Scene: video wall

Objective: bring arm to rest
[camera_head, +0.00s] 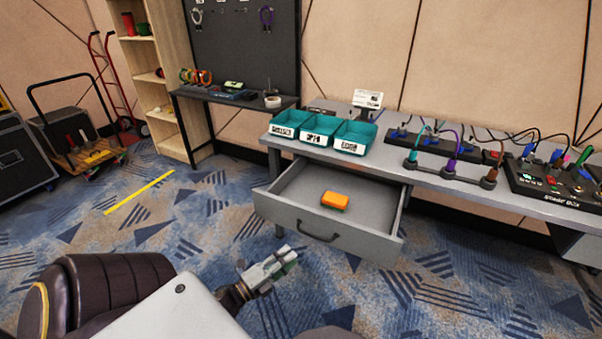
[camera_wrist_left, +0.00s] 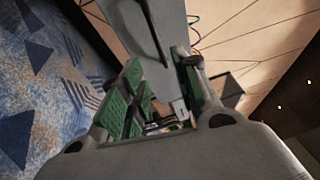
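My left gripper (camera_head: 272,268) is low in the middle of the head view, in front of the open drawer and apart from its handle in that view. In the left wrist view its two green-padded fingers (camera_wrist_left: 160,95) stand apart, with a grey surface showing beyond them. I see nothing clearly held between them. My left arm comes in from the lower left. My right gripper is not in view.
Teal bins (camera_head: 320,130) and cabled devices (camera_head: 440,145) sit on the bench.

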